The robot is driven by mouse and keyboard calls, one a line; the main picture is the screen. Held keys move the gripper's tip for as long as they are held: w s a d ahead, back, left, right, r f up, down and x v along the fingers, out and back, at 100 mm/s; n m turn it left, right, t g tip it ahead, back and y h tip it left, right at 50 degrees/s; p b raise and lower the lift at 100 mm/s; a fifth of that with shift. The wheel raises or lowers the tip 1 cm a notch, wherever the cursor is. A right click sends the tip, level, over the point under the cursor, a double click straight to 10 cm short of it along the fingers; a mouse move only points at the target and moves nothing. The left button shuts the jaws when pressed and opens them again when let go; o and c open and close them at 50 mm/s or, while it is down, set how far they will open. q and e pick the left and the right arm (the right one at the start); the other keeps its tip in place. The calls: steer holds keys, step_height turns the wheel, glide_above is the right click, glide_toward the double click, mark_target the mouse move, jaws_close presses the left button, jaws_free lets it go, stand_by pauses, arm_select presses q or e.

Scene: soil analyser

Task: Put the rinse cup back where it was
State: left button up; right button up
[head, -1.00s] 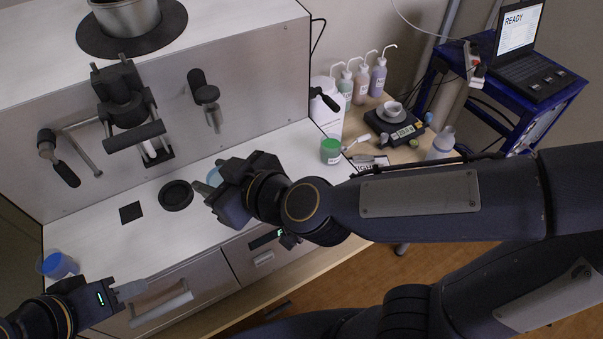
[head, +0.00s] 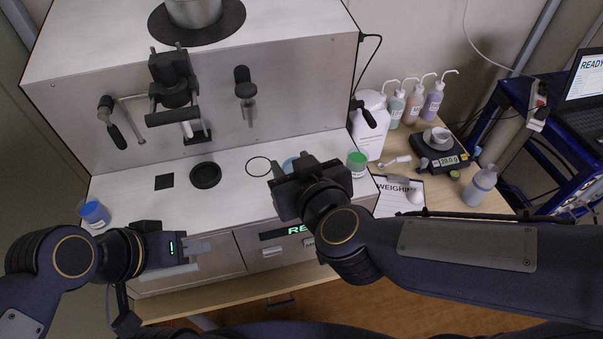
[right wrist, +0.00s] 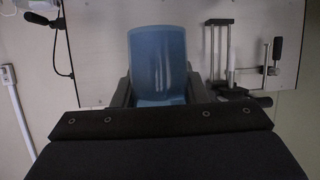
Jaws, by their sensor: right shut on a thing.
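The rinse cup, a translucent blue cup (right wrist: 158,62), is between the fingers of my right gripper (right wrist: 160,92) in the right wrist view. In the head view a sliver of the blue cup (head: 290,164) shows beyond my right gripper (head: 288,169), which hides most of it. A thin black ring outline (head: 258,166) is on the white counter just left of this gripper, with nothing standing in it. I cannot tell how far the cup is above the counter. My left gripper (head: 197,249) is low at the front left, over the front edge, with nothing visible in it.
A black round pad (head: 205,175) and dark square (head: 164,182) lie left of the ring. A green-lidded jar (head: 357,163) is close right of my right gripper. The analyser front (head: 290,105) rises behind.

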steer(key=w+f+b, duration=0.2)
steer(key=w, duration=0.1)
steer(key=w+d+f+b, duration=0.1)
steer(key=w+f+b, duration=0.2)
steer(key=w, duration=0.1)
steer(key=w+d+f+b, duration=0.1)
steer(key=w+f+b, duration=0.1)
steer(key=w+f, duration=0.1)
steer(key=shift+w+d+f, duration=0.15)
steer(key=shift+w+d, duration=0.05)
steer(key=shift+w, duration=0.25)
steer(key=f+b, duration=0.3)
steer(key=shift+w+d, duration=0.1)
steer(key=shift+w, duration=0.3)
steer(key=shift+f, duration=0.45)
steer(key=shift+f+b, duration=0.1)
steer(key=shift+b, duration=0.25)
steer(key=o, duration=1.1)
